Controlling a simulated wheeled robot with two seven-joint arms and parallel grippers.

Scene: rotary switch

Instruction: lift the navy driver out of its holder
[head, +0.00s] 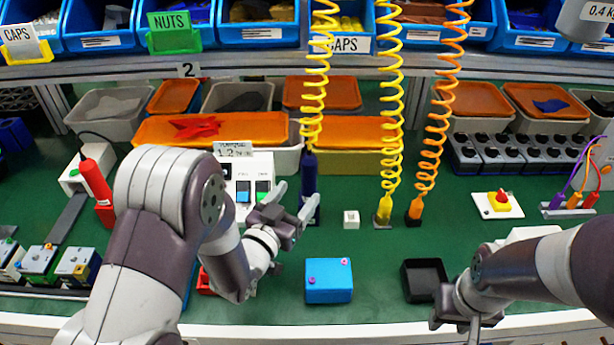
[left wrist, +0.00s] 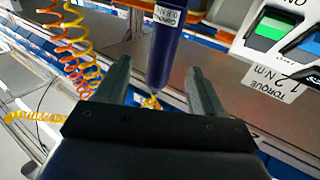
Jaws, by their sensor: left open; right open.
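The navy driver (head: 309,172) stands upright at the back of the green bench, below a yellow coiled cord; its lower end and holder are partly hidden by my gripper. My left gripper (head: 296,198) is open at the driver, on its near left side. In the left wrist view the navy driver (left wrist: 165,40) shows between the two open fingers (left wrist: 157,67), with a gap on each side; I see no grip on it. My right gripper (head: 467,320) is open and empty near the front edge, by the black tray.
A torque control box (head: 262,170) stands just left of the driver. A yellow driver (head: 384,208) and an orange one (head: 415,209) stand to the right. A white cube (head: 351,219), blue box (head: 328,280) and black tray (head: 424,280) are on the bench.

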